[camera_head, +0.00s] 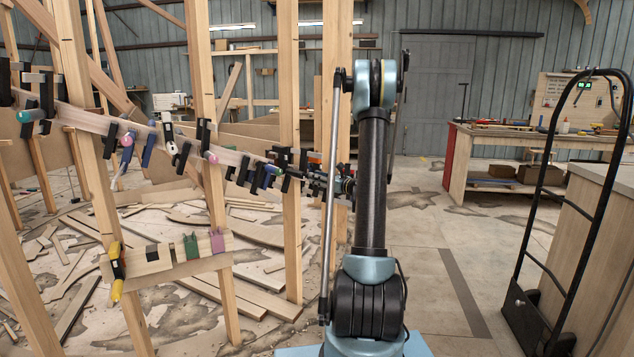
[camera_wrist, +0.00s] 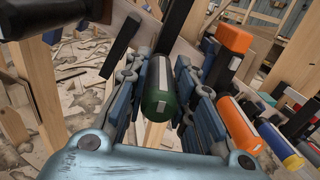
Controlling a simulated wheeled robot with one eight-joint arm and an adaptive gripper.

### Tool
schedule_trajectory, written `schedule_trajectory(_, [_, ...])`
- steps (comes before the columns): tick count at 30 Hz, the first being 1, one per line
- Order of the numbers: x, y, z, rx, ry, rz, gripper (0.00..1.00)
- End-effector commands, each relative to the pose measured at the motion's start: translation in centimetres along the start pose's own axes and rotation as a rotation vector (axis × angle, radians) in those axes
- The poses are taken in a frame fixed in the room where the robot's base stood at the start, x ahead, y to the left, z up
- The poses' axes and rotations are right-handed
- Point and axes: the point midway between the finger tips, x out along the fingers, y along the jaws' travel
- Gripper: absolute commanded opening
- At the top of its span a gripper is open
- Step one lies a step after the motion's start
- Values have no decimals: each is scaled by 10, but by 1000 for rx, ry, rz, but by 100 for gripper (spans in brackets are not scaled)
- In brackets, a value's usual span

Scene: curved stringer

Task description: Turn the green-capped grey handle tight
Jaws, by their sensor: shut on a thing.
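The green-capped grey handle (camera_wrist: 158,92) stands between my fingers in the middle of the wrist view, its green rounded end toward the camera and a pale grey band along its side. My gripper (camera_wrist: 166,85) is shut on it, with a jointed finger on each side. A dark clamp bar (camera_wrist: 172,22) runs up behind the handle. In the head view my gripper (camera_head: 340,186) is at the right end of the row of clamps on the curved wooden stringer (camera_head: 235,160). I cannot make out the held handle there.
An orange handle (camera_wrist: 238,125) and a blue handle (camera_wrist: 274,137) sit close on the right of my fingers. Wooden posts (camera_head: 290,150) rise by the stringer. A lower board (camera_head: 170,265) carries more clamps. A hand truck (camera_head: 545,210) stands right; scrap wood litters the floor.

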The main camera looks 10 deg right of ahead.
Motion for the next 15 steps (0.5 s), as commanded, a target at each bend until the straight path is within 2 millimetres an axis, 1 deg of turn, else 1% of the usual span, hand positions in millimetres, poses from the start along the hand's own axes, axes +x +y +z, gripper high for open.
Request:
schedule_trajectory(1, [-1, -2, -1, -1, 2, -4, 26])
schedule_trajectory(2, [-1, -2, -1, -1, 2, -4, 33])
schedule_trajectory(3, [-1, -2, -1, -1, 2, -4, 42])
schedule_trajectory(4, [-1, -2, -1, -1, 2, -4, 44])
schedule_trajectory(15, [-3, 0, 0, -1, 0, -1, 44])
